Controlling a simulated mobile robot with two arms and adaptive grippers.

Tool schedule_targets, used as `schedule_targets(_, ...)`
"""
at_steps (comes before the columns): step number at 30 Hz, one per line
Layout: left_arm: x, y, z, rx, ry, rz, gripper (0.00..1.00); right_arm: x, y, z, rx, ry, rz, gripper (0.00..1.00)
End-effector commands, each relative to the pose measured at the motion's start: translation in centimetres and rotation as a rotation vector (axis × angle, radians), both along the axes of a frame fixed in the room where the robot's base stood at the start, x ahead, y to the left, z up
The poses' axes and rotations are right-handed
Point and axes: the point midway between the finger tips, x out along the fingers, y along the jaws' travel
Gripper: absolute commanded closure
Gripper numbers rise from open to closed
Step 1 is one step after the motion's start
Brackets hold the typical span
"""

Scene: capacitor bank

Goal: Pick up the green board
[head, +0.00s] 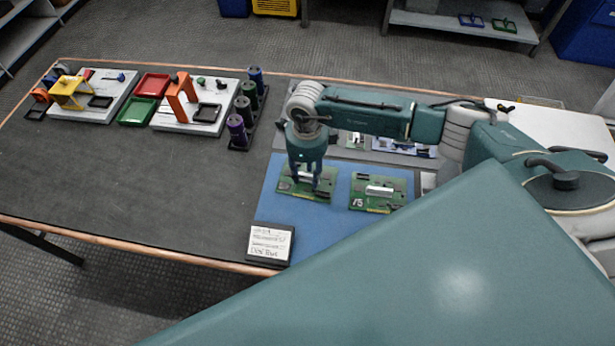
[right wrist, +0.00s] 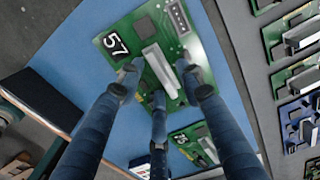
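A green board (head: 291,186) lies on the blue mat (head: 267,205) under my right gripper (head: 314,186). In the right wrist view this green board (right wrist: 137,44) bears the number 57 and a raised grey bar (right wrist: 160,68). The fingers of my right gripper (right wrist: 159,82) are spread apart, with the near end of the bar between them. I cannot tell whether they touch the board. A second green board (head: 378,192) lies to the right on the mat; it also shows in the right wrist view (right wrist: 190,143). My left gripper is not in view.
A label stand (head: 270,244) stands at the mat's front edge. More boards (head: 403,146) lie on a grey surface behind it. The dark table (head: 120,170) is clear at left front.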

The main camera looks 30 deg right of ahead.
Motion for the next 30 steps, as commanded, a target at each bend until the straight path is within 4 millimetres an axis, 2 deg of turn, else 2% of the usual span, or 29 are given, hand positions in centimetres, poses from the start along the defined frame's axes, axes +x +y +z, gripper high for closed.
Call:
schedule_targets(3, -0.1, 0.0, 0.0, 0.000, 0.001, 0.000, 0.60, 0.0, 0.0, 0.0, 0.000, 0.000, 0.000, 0.66)
schedule_targets(8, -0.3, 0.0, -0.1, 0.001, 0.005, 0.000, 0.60, 0.0, 0.0, 0.0, 0.000, 0.000, 0.000, 0.97)
schedule_targets(9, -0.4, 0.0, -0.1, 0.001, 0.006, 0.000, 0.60, 0.0, 0.0, 0.0, 0.000, 0.000, 0.000, 1.00)
schedule_targets(22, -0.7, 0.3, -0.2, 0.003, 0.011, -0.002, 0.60, 0.1, -0.1, 0.6, -0.001, -0.002, -0.001, 1.00)
schedule_targets(26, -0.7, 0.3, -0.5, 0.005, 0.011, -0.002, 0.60, 0.2, -0.1, 1.8, 0.000, -0.004, -0.001, 1.00)
schedule_targets(30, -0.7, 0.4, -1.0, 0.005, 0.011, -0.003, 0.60, 0.3, 0.0, 4.3, 0.000, -0.007, 0.000, 1.00)
